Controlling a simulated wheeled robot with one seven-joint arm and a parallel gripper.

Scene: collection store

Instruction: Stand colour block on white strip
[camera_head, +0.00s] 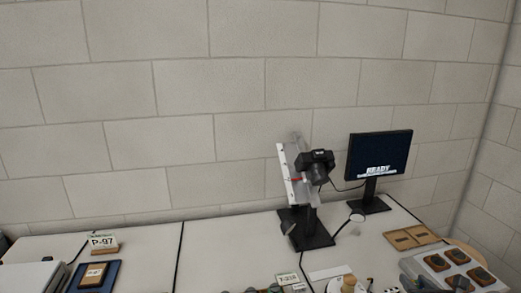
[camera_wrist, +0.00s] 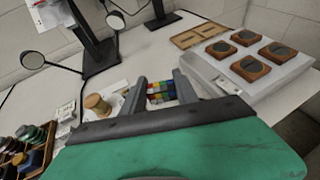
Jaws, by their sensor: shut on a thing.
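The colour block (camera_wrist: 160,92), a small block with a grid of several coloured squares, sits between the two grey fingers of my gripper (camera_wrist: 159,88) in the wrist view. The fingers are shut on it. Its lower part is hidden by the dark edge of the gripper body, and I cannot tell whether it touches the table. A flat white strip (camera_head: 327,272) lies near the table's front in the head view. I cannot clearly make out my gripper or the block in the head view.
A wooden spool (camera_wrist: 97,104) stands left of my gripper. A white tray with round dark pieces in wooden mounts (camera_wrist: 249,37) is at right, with a tan wooden frame (camera_wrist: 199,31) behind. A camera stand (camera_head: 307,228) and monitor (camera_head: 378,156) stand at the back.

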